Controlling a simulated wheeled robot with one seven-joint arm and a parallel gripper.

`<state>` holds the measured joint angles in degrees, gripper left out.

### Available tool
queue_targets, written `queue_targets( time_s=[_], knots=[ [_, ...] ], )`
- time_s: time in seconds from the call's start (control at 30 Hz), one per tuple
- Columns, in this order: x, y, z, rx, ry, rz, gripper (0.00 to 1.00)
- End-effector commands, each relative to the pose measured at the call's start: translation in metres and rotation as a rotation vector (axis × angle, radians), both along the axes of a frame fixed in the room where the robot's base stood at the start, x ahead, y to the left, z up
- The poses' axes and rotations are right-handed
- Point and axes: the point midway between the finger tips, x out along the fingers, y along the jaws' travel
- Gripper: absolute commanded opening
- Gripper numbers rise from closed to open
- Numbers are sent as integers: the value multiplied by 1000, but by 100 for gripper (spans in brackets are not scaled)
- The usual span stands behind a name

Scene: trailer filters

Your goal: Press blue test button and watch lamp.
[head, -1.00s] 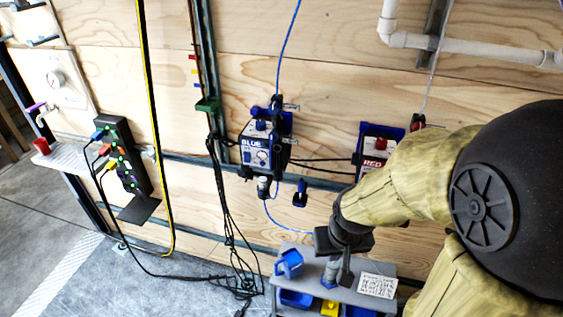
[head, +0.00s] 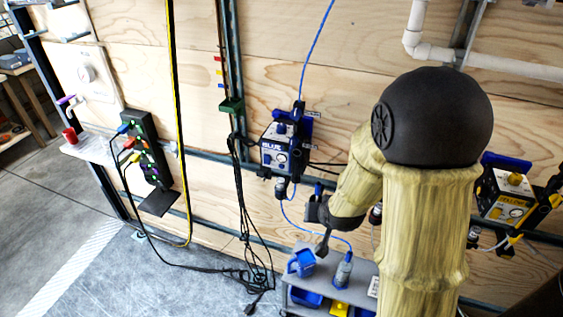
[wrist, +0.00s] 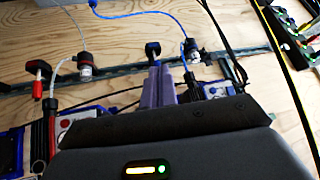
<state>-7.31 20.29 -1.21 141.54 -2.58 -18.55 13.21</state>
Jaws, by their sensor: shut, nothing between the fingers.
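The blue-labelled unit (head: 283,148) hangs on the plywood wall in the middle of the head view, with a gauge and small controls on its front. I cannot make out its test button or lamp for certain. Part of this unit also shows at the right of the wrist view (wrist: 217,90), mostly hidden by my wrist. My gripper (head: 318,212) is below and to the right of the unit, apart from it. In the wrist view its two fingers (wrist: 158,72) are together and empty, pointing towards the wall near a blue-handled valve (wrist: 153,48).
A grey bench (head: 285,293) with a blue jug (head: 301,263) and blue bins stands below. A yellow-labelled unit (head: 505,195) is to the right. A red-handled valve (wrist: 38,70) shows at the left of the wrist view. Black cables (head: 240,200) hang left of the blue unit.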

Motion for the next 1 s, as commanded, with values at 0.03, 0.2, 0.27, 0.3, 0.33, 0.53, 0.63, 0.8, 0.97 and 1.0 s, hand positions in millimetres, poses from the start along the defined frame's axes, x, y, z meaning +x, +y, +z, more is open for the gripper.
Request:
queue_targets(
  time_s=[0.03, 0.2, 0.27, 0.3, 0.33, 0.53, 0.63, 0.8, 0.97, 1.0],
  knots=[
    [13, 10, 0, 22, -39, 3, 0],
    [51, 43, -4, 127, -207, 4, 0],
    [61, 56, -5, 170, -264, 6, 0],
    [67, 64, -6, 202, -301, 8, 0],
    [71, 70, -6, 226, -329, 11, 0],
    [82, 111, -9, 408, -494, 35, 0],
    [81, 126, -9, 496, -560, 48, 0],
    [77, 139, -9, 584, -621, 61, 0],
    [76, 141, -8, 597, -632, 63, 0],
    [77, 140, -8, 595, -632, 63, 0]
  ],
)
